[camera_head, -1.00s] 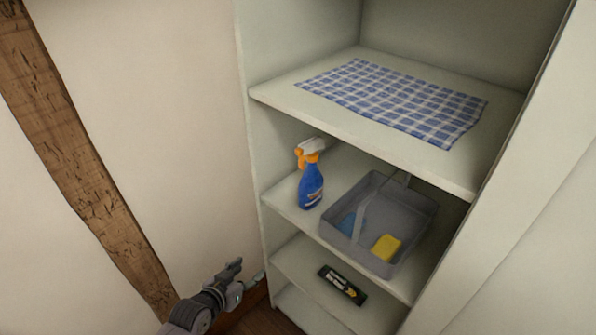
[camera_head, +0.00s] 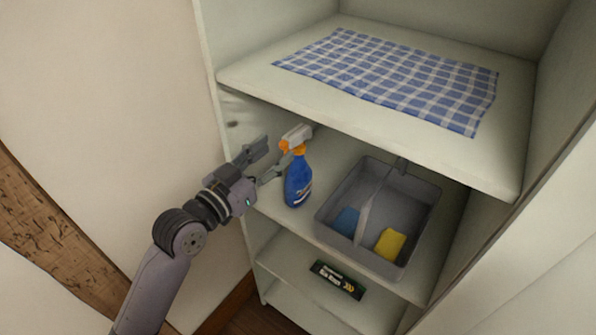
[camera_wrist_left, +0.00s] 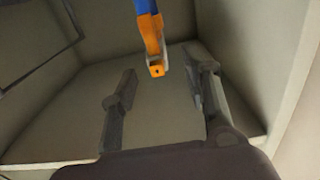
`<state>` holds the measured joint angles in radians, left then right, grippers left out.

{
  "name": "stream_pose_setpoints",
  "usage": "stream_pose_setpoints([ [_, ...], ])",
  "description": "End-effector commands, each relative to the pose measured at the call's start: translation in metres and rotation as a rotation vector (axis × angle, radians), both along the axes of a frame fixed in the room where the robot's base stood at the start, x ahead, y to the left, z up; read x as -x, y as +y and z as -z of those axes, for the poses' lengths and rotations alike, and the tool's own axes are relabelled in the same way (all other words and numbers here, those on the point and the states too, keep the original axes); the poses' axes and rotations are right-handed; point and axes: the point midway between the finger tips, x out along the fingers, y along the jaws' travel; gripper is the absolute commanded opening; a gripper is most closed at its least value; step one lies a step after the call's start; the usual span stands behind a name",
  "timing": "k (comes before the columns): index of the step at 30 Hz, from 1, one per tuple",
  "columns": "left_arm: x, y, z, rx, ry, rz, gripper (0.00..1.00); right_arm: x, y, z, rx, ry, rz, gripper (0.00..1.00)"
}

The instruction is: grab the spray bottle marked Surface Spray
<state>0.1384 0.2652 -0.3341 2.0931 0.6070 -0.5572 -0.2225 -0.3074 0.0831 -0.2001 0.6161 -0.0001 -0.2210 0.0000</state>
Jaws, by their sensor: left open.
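The spray bottle (camera_head: 298,184) has a blue body with a small label, an orange collar and a white and orange trigger head. It stands upright on the middle shelf, near its left end. The label is too small to read. My left gripper (camera_head: 272,158) is open and empty just left of the bottle, close to its upper part. In the left wrist view the bottle's orange trigger part (camera_wrist_left: 155,55) shows beyond and between the two spread fingers (camera_wrist_left: 160,92), apart from them. My right gripper is not in view.
A grey caddy (camera_head: 328,222) with a handle, holding a yellow sponge (camera_head: 390,244) and a blue item, stands right of the bottle. A checked cloth (camera_head: 395,78) lies on the shelf above. A dark box (camera_head: 338,279) lies on the shelf below. The cabinet's left wall is close to my gripper.

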Motion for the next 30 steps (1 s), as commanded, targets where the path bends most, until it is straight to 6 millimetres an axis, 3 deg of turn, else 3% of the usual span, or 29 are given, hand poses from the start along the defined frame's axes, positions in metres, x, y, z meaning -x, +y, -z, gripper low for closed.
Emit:
stream_pose_setpoints([
  [4,-0.021,-0.015,-0.001,0.001,0.000,-0.001,0.43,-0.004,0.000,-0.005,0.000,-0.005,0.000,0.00],
  [11,-0.033,-0.025,0.000,0.001,0.001,0.000,0.43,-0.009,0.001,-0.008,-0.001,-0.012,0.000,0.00],
  [21,-0.067,-0.054,-0.001,0.002,0.001,-0.001,0.43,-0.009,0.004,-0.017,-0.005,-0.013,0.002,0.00],
  [30,-0.070,-0.056,0.001,-0.001,0.001,-0.001,0.43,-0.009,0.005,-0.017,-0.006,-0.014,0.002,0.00],
])
